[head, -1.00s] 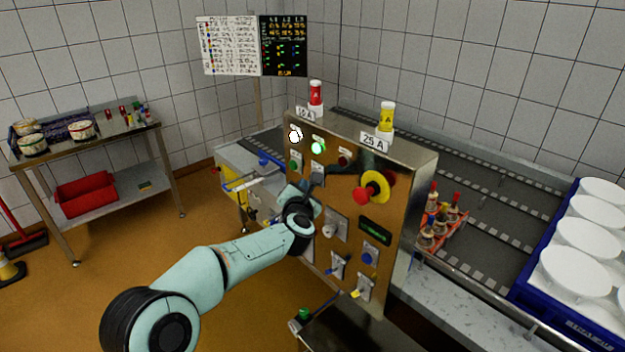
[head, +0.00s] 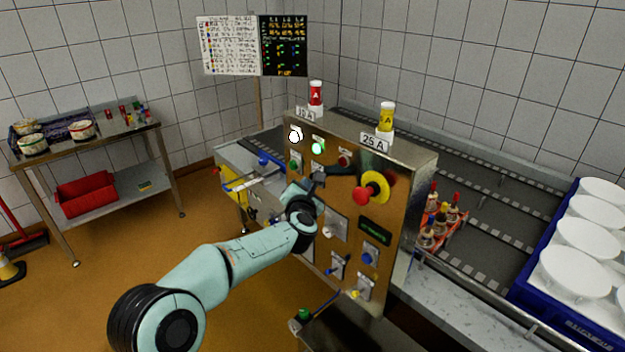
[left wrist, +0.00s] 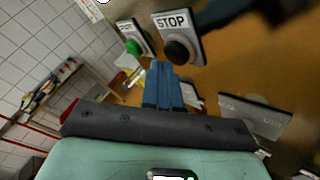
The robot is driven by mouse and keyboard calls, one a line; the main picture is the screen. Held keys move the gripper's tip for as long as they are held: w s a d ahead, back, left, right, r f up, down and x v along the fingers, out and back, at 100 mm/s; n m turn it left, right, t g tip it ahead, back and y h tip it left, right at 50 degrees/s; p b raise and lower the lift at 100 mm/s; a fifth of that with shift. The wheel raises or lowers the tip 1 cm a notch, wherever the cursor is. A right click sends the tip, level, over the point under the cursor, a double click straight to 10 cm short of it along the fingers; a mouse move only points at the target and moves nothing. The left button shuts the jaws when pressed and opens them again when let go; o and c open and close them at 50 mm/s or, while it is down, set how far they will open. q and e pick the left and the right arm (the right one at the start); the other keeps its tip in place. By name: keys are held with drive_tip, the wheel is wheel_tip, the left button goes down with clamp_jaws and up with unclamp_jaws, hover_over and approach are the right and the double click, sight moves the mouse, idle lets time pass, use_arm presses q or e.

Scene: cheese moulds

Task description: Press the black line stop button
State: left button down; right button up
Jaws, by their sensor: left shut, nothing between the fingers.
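The black stop button (left wrist: 178,50) sits on a plate marked STOP on the upright control panel. In the left wrist view it is just above and to the right of my fingertips. In the head view its plate (head: 318,168) is partly hidden by my gripper. My left gripper (left wrist: 163,72) is shut and empty, with its blue fingers pointing toward the panel just below the button. In the head view, my left gripper (head: 314,184) is close to the panel. I cannot tell whether it touches. My right gripper is not in view.
A green button (left wrist: 133,47) is left of the stop button. A red button on a yellow disc (head: 374,188) sticks out to the right. Other knobs and a blue button (head: 367,258) are lower on the panel. A conveyor (head: 480,195) runs behind.

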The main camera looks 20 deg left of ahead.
use_arm(q)
drive_tip(key=shift+w+d, duration=0.2)
drive_tip(key=shift+w, duration=0.25)
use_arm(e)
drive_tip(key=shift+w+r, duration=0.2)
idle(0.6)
use_arm(q)
drive_tip(key=shift+s+a+b, duration=0.35)
drive_tip(key=shift+s+b, duration=0.1)
drive_tip(key=shift+s, duration=0.45)
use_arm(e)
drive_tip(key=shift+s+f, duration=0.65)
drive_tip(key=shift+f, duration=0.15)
use_arm(q)
drive_tip(key=shift+w, duration=0.1)
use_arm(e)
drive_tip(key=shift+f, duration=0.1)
